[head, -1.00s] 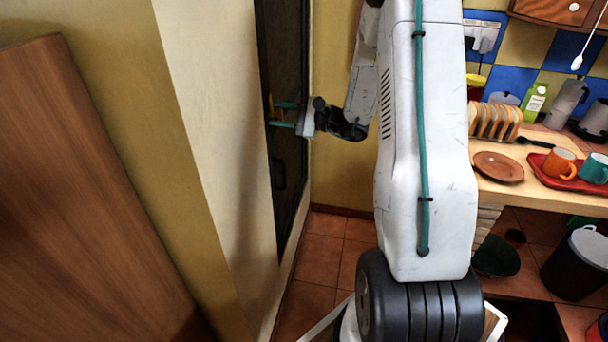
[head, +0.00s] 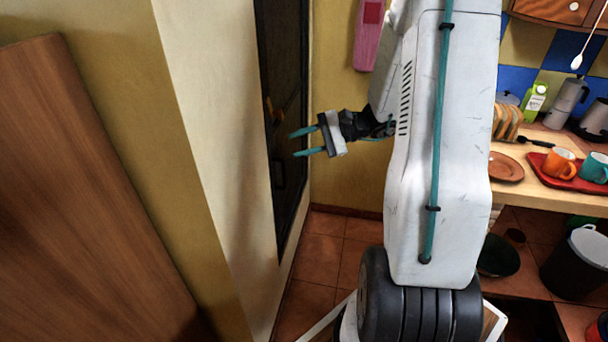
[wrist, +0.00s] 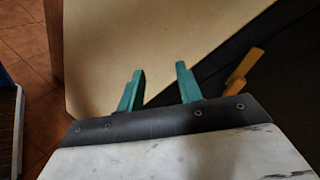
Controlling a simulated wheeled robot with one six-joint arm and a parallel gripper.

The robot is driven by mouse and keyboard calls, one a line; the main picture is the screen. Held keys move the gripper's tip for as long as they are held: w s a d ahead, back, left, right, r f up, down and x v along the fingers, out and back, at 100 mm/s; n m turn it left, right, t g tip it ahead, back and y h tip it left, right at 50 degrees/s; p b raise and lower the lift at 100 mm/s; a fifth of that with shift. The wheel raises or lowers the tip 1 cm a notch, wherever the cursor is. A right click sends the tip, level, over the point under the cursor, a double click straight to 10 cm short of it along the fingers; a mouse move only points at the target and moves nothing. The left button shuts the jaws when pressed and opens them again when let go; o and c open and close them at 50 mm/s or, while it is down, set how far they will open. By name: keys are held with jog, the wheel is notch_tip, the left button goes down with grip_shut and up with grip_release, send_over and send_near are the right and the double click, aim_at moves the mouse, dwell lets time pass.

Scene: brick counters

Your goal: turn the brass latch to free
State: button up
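The brass latch (wrist: 240,70) shows in the wrist view as yellow-orange pieces on a dark panel, right of my fingers. In the head view the latch (head: 269,108) is a small orange spot on the dark door (head: 284,60). Its exact turn is hard to tell. My gripper (head: 295,144) has two teal fingers, spread apart with nothing between them. It points left at the door, below and right of the latch. In the wrist view my gripper (wrist: 160,72) is also open and empty, apart from the latch.
A pale wall edge (head: 195,120) stands left of the door, and a brown wooden panel (head: 80,200) is further left. At right, a counter holds a red tray (head: 560,180) with cups, a brown plate (head: 506,167) and a toast rack. Tiled floor (head: 325,240) lies below the gripper.

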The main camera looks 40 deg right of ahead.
jog(key=s+a+r+n+g+h, duration=0.2)
jog(key=s+a+n+g+h, duration=0.1)
jog(key=s, duration=0.4)
jog(key=s+a+r+n+g+h, duration=0.2)
jog(key=s+a+n+g, duration=0.3)
jog(key=s+a, duration=0.3)
jog(key=shift+a+r+n+g+h, duration=0.3)
jog(key=shift+r+n+g+h, duration=0.15)
jog(key=shift+g, duration=0.45)
